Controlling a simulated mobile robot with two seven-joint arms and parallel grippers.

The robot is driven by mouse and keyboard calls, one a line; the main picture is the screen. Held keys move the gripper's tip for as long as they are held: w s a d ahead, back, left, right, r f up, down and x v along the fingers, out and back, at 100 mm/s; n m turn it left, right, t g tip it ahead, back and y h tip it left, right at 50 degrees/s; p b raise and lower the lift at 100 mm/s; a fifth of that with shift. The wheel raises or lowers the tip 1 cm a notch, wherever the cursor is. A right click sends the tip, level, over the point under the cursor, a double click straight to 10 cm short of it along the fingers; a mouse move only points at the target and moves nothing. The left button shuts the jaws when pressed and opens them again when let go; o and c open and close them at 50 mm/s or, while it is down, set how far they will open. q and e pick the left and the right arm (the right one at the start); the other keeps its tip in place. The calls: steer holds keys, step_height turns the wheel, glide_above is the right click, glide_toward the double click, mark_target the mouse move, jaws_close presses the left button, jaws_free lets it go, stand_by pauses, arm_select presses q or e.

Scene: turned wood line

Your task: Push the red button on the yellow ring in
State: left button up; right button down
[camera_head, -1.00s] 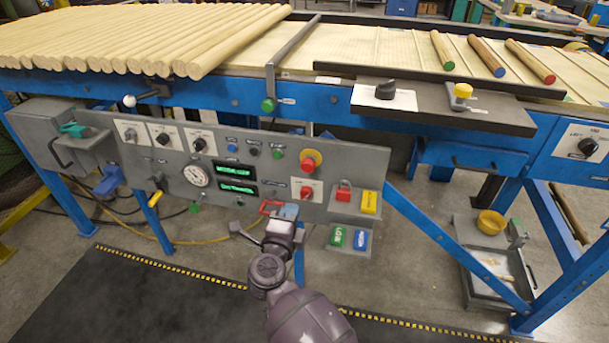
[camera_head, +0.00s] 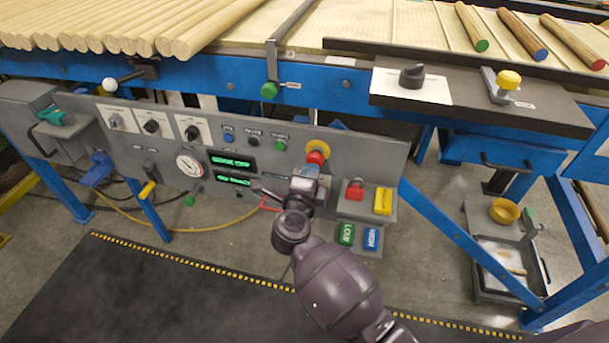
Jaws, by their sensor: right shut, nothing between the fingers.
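The red button (camera_head: 315,156) sits in front of its yellow ring (camera_head: 319,146) on the upright grey control panel. My right gripper (camera_head: 311,169) is shut and empty, just below the button in the picture, and it overlaps the button's lower edge. Whether its tips touch the button cannot be told from this view. My right wrist and arm come up from the bottom right and hide the panel below the button. My left gripper is not in view.
Left of the button are a green button (camera_head: 280,145), green displays (camera_head: 231,161) and a gauge (camera_head: 189,164). To the right are a red switch (camera_head: 355,189) and a yellow block (camera_head: 383,200). A dark shelf (camera_head: 470,112) juts out at the upper right.

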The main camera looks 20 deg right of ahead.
mark_target(316, 156)
steer(key=shift+w+d, duration=0.25)
steer(key=shift+w, duration=0.1)
steer(key=shift+r, duration=0.1)
steer(key=shift+w+d+r, duration=0.2)
steer(key=shift+w+d, duration=0.15)
steer(key=shift+w, duration=0.25)
steer(key=shift+w+d+p, duration=0.15)
steer(key=shift+p, duration=0.2)
